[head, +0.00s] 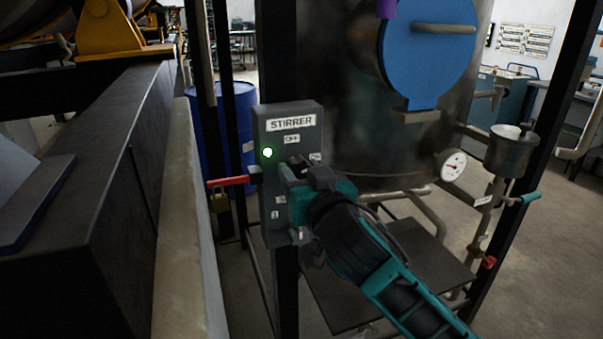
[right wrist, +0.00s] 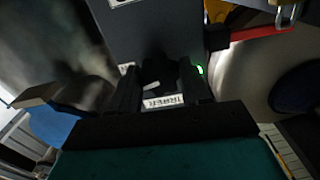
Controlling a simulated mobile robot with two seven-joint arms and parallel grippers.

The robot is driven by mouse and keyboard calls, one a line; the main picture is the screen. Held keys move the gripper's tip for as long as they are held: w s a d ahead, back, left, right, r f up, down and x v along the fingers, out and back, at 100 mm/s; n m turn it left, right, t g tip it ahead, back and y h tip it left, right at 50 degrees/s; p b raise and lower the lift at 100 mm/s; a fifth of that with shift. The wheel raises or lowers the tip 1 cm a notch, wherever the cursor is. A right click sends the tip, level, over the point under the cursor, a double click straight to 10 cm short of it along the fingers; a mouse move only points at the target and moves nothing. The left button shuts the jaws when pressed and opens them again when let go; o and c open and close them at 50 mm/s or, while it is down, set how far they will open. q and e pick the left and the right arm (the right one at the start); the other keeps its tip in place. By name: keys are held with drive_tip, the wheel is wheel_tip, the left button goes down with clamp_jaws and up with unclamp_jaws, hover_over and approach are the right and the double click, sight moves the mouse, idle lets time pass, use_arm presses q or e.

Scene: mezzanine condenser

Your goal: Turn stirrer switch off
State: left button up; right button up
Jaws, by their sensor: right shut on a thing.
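The grey stirrer switch box (head: 262,215) is fixed to a dark post and has a white STIRRER label (head: 290,122) near its top. Below it are an OFF label (head: 292,139) and a lit green lamp (head: 267,153); a small label partly shows on the right. My right gripper (head: 299,168) is at the front of the box, shut on the dark switch knob. In the right wrist view the knob (right wrist: 158,72) sits between the two fingers, with a short pale mark on it. In the head view my gripper mostly hides the knob. My left gripper is out of view.
A red handle (head: 228,181) with a brass padlock (head: 220,200) sticks out left of the box. A steel tank with a blue round cover (head: 428,50) and a gauge (head: 452,166) stands behind. A dark beam (head: 110,160) runs along the left. A blue drum (head: 238,105) is behind.

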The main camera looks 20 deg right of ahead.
drive_tip(key=n, duration=0.4)
drive_tip(key=shift+n, duration=0.3)
drive_tip(key=n, duration=0.3)
drive_tip(key=shift+d+r+n, duration=0.1)
drive_tip(key=shift+n, duration=0.3)
drive_tip(key=n, duration=0.3)
drive_tip(key=shift+n, duration=2)
drive_tip(key=o, duration=1.1)
drive_tip(key=shift+c, duration=0.2)
